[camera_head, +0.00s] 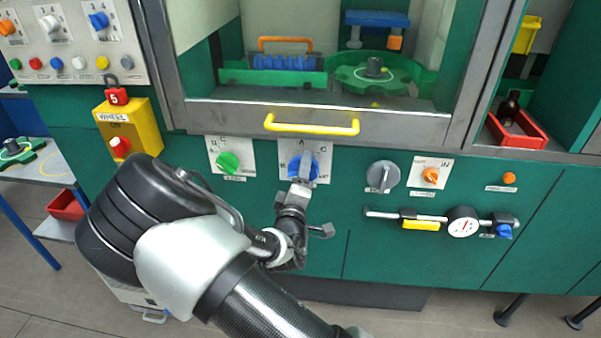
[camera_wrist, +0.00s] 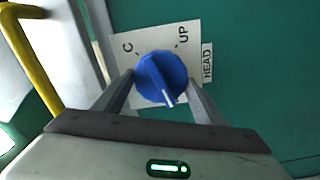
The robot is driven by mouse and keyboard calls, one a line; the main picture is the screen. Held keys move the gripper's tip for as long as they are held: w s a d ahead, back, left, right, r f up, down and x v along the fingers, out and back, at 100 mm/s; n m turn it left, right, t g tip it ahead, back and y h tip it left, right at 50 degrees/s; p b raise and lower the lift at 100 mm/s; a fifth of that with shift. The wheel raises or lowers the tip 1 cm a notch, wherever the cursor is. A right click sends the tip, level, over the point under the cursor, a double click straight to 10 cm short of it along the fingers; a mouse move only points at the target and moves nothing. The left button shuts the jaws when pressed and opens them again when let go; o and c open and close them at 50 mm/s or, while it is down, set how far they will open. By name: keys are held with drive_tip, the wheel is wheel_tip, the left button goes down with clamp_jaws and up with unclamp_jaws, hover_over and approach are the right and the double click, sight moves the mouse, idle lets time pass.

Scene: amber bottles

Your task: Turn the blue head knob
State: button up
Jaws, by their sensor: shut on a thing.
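The blue head knob (camera_wrist: 160,78) sits on a white plate (camera_wrist: 133,32) marked "C" and "UP", with a "HEAD" label (camera_wrist: 207,63) beside it. Its white pointer line points toward the lower right in the wrist view, away from both marks. My gripper (camera_wrist: 163,88) is shut on the knob, with one finger on each side of it. In the head view the knob (camera_head: 303,168) shows on the green front panel below the yellow handle, partly covered by my gripper (camera_head: 300,183). My arm reaches in from the lower left.
A green knob (camera_head: 228,162) is left of the head knob. A grey dial (camera_head: 383,175) and an orange knob (camera_head: 430,176) are to its right. The yellow handle (camera_head: 311,125) juts out just above. A gauge (camera_head: 462,221) on a pipe is at the lower right.

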drive_tip(key=shift+f, duration=0.1)
drive_tip(key=o, duration=1)
drive_tip(key=shift+o, duration=0.2)
drive_tip(key=s+a+p, duration=0.1)
drive_tip(key=s, duration=1.6)
drive_tip(key=shift+s+a, duration=0.2)
drive_tip(key=shift+s, duration=0.05)
